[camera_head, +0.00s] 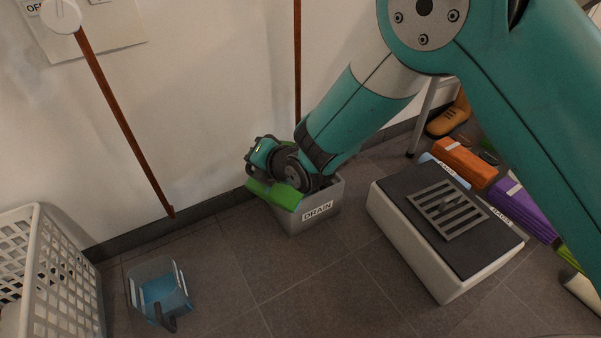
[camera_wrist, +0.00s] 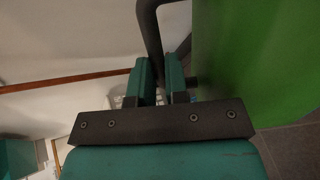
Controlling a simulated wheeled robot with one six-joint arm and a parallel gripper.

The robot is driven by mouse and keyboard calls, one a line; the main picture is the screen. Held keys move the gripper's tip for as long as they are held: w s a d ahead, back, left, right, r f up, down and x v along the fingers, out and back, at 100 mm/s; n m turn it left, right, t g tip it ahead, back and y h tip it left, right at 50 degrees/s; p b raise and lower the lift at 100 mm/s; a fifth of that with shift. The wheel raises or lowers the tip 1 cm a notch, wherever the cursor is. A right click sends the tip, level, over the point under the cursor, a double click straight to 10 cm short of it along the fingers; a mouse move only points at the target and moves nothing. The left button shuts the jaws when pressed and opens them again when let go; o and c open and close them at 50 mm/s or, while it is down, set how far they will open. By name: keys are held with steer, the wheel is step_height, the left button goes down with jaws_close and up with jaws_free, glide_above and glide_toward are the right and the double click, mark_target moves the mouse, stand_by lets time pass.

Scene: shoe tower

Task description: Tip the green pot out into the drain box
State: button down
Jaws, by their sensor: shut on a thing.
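The green pot (camera_head: 275,193) is at the upper left part of the grey drain box (camera_head: 318,213), which bears a "DRAIN" label. The pot looks tilted over the box's rim. Its opening and contents are hidden, and I cannot tell whether it touches the box. In the wrist view its green wall (camera_wrist: 255,60) fills the right side. My gripper (camera_wrist: 160,78) is shut on the pot's dark handle (camera_wrist: 150,35). In the head view my wrist hides the box's opening and the fingers.
A clear bluish pot (camera_head: 160,290) with a dark handle stands on the floor at lower left, beside a white basket (camera_head: 50,270). A pale box with a dark grated top (camera_head: 450,210) stands right of the drain box. Orange (camera_head: 465,162) and purple (camera_head: 522,207) items lie farther right.

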steer(key=shift+w+d+r+m+g+p, duration=0.15)
steer(key=shift+w+d+m+g, duration=0.05)
steer(key=shift+w, duration=0.15)
steer(key=shift+w+d+r+m+g+p, duration=0.15)
steer(key=shift+w+m+g, duration=0.05)
steer(key=shift+w, duration=0.15)
steer(key=shift+w+d+r+m+g+y, duration=0.15)
steer(key=shift+w+d+m+g, duration=0.15)
steer(key=shift+w, duration=0.4)
steer(key=shift+w+d+f+m+g+y, duration=0.1)
steer(key=shift+w+d+m+g+y, duration=0.2)
steer(key=shift+w, duration=0.4)
steer(key=shift+w+d, duration=0.1)
steer(key=shift+d, duration=0.1)
steer(key=shift+w+d+m+g+b, duration=0.2)
steer(key=shift+w+d, duration=0.05)
steer(key=shift+w, duration=0.2)
steer(key=shift+w+d+m+g+b, duration=0.15)
steer(key=shift+w+d+m+g, duration=0.1)
steer(key=shift+w, duration=0.2)
steer(key=shift+w+d+r+g, duration=0.15)
steer(key=shift+w+d+g, duration=0.2)
steer(key=shift+w, duration=0.15)
steer(key=shift+w+d+r+m, duration=0.15)
steer(key=shift+w+r+m, duration=0.05)
steer(key=shift+w+m, duration=0.2)
steer(key=shift+w+d, duration=0.1)
steer(key=shift+w, duration=0.15)
